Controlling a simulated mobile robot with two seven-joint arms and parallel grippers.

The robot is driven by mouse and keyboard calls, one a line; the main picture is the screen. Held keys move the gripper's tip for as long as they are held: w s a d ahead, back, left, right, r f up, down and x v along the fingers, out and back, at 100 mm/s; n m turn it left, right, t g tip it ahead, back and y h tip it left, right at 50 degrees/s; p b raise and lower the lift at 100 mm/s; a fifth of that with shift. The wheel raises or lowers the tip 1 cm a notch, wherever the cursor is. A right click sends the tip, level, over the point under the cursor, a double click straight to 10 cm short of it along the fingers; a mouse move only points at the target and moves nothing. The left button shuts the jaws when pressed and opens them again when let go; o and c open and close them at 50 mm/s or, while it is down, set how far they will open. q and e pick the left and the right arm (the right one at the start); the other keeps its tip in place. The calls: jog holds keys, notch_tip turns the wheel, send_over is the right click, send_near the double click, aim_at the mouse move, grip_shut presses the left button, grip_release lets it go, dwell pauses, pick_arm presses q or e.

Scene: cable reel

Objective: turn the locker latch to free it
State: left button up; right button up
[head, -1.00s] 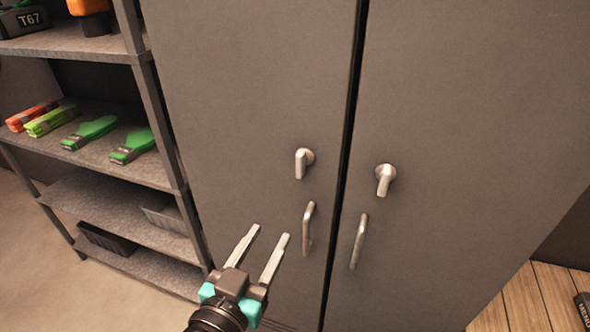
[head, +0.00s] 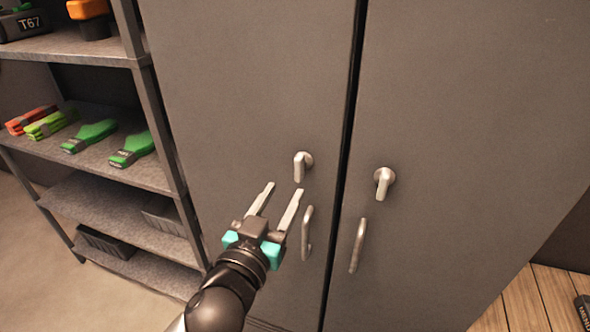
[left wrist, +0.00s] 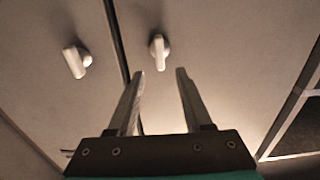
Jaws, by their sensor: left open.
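The grey locker (head: 250,70) has two doors. The left door's latch (head: 302,166) is a small metal lever on a round base, pointing down; the right door's latch (head: 384,183) also points down. My left gripper (head: 284,188) is open and empty, just below and left of the left door's latch, apart from it. In the left wrist view, one latch (left wrist: 158,48) shows just beyond the open fingertips (left wrist: 160,72), and the other latch (left wrist: 77,60) lies to the left. My right gripper is not in view.
Metal bar handles (head: 307,233) and (head: 358,245) sit below the latches, the left one close beside my left gripper. A wooden surface (head: 525,300) is at lower right.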

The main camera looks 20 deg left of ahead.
aim_at(297, 169)
pick_arm(q)
jog(key=shift+w+d+p, duration=0.1)
jog(key=shift+w+p, duration=0.45)
jog(key=shift+w, duration=3.1)
jog(key=shift+c, duration=0.3)
grip_shut()
